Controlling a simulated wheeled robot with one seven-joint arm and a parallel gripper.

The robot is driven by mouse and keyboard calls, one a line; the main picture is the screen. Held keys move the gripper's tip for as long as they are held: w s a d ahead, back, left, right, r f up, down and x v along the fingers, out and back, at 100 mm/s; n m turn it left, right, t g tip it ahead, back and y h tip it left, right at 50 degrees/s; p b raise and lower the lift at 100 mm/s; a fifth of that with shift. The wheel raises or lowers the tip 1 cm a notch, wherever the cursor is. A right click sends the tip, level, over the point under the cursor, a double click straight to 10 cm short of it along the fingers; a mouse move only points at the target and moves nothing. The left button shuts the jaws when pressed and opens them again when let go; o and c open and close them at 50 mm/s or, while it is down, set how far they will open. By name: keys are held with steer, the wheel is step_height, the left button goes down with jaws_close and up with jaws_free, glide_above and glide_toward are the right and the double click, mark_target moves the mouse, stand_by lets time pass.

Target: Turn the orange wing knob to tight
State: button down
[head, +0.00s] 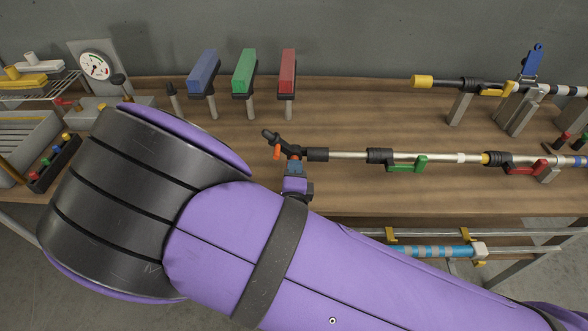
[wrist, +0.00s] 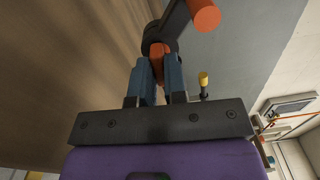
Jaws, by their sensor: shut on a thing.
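The orange wing knob (wrist: 160,62) shows in the wrist view between the two blue fingertips of my gripper (wrist: 159,76). The fingers are shut on it, one on each side. A dark round hub sits just beyond it. In the head view my gripper (head: 294,168) reaches up from below to the left end of the nearer pole (head: 345,155). There the fingers largely hide the gripped knob, and I cannot read its turn angle. A dark fitting (head: 275,138) joins this pole end. An orange-ended part (wrist: 204,14) stands out beside the hub in the wrist view.
Green (head: 407,165) and red (head: 525,169) clamp levers sit along the nearer pole. A second pole (head: 445,83) lies behind it. Blue (head: 203,70), green (head: 244,70) and red (head: 288,70) blocks stand on posts at the back. My arm covers the bench's front left.

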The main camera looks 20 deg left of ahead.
steer(key=m, duration=0.3)
steer(key=shift+m, duration=0.4)
steer(key=m, duration=0.8)
steer(key=shift+m, duration=0.4)
steer(key=shift+s+f+m, duration=0.1)
steer(key=shift+m, duration=1.9)
steer(key=c, duration=1.2)
jaws_free()
steer(key=shift+o, duration=0.2)
